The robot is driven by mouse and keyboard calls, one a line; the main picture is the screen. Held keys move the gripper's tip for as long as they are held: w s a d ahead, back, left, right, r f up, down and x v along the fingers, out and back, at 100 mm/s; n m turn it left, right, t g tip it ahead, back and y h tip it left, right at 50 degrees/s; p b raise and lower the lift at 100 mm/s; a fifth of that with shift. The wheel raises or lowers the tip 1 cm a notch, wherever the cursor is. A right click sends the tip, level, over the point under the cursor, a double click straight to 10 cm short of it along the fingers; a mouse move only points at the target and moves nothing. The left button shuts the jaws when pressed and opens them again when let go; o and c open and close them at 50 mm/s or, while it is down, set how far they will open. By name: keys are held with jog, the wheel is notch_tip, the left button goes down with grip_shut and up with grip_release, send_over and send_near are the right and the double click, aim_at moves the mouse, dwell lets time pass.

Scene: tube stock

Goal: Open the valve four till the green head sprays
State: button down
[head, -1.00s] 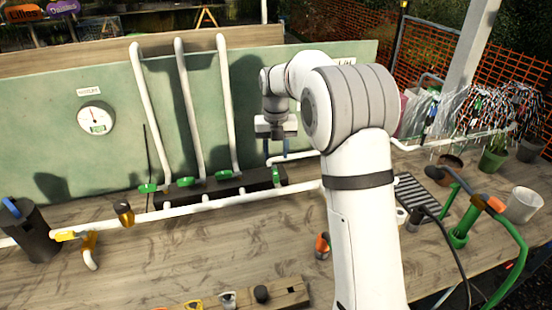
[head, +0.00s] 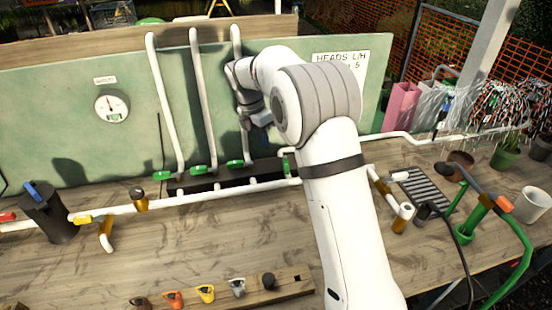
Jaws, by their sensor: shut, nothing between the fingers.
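My gripper (head: 260,121) is shut and empty, in front of the green board and above the right part of the black manifold block. My forearm partly hides it. Green valve handles stand in a row along the manifold: a left one (head: 157,177), a middle one (head: 198,170) and another (head: 235,163) below the white upright pipes. A further green piece (head: 283,163) at the manifold's right end is partly hidden by my arm. I cannot read valve numbers. White spray streaks show at the right back above the pots; I cannot tell which head is green.
A pressure gauge (head: 111,107) hangs on the board. A dark canister (head: 49,213) stands at left. A wooden strip (head: 258,297) with coloured pieces lies in front. A black grate (head: 425,191), pots and a green hose stand at right. The left front table is mostly clear.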

aim_at(286, 164)
jog(key=a+m+h+p, duration=0.1)
jog(key=a+m+h, duration=0.1)
jog(key=a+m, duration=0.35)
jog(key=shift+m, duration=0.75)
jog(key=shift+d+f+p, duration=1.6)
jog(key=shift+d+f, duration=2.65)
jog(key=shift+d, duration=0.2)
jog(key=shift+a, duration=0.1)
